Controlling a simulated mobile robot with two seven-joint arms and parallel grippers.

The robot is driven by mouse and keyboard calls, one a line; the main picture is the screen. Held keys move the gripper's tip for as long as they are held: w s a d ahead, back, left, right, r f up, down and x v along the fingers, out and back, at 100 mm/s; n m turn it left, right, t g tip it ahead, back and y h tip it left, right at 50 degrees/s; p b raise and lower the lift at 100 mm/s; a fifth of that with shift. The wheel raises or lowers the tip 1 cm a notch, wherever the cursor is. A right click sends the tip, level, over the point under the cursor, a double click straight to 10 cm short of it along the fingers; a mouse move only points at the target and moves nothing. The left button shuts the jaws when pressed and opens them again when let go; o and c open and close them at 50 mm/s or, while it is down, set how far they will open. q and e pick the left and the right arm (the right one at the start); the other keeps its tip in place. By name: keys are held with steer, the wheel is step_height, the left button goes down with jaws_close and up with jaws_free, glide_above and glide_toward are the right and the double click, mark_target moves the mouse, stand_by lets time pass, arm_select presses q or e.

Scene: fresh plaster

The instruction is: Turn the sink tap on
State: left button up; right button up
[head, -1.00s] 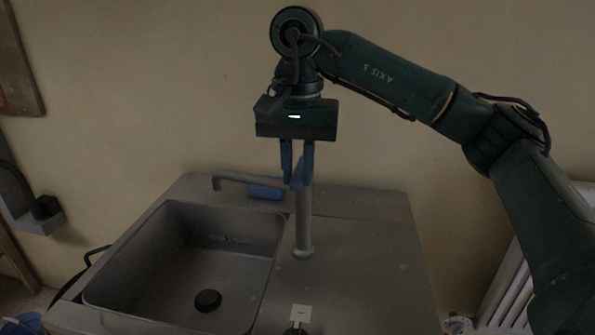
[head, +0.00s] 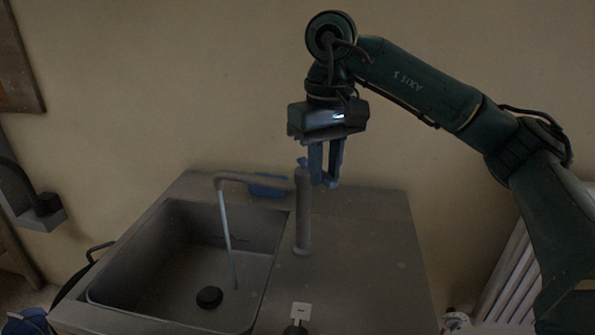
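The grey sink tap (head: 303,215) stands upright at the back of the sink, right of the basin. Its spout (head: 245,179) reaches left over the basin. A thin stream of water (head: 228,240) runs from the spout's end into the basin. A small blue part, seemingly the tap's lever, shows at the top of the post. My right gripper (head: 329,182) points down just right of the tap's top, with a gap between its blue fingers and nothing visible between them. Whether a finger touches the tap cannot be told. My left gripper is out of view.
The sink basin (head: 185,262) has a dark drain (head: 209,298). A blue item (head: 268,184) lies behind the spout. A light plate (head: 300,311) sits on the front of the counter. The counter (head: 365,265) right of the tap is clear. A white radiator (head: 505,290) stands at the right.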

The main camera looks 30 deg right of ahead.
mark_target(325, 175)
steer(key=shift+o, duration=1.4)
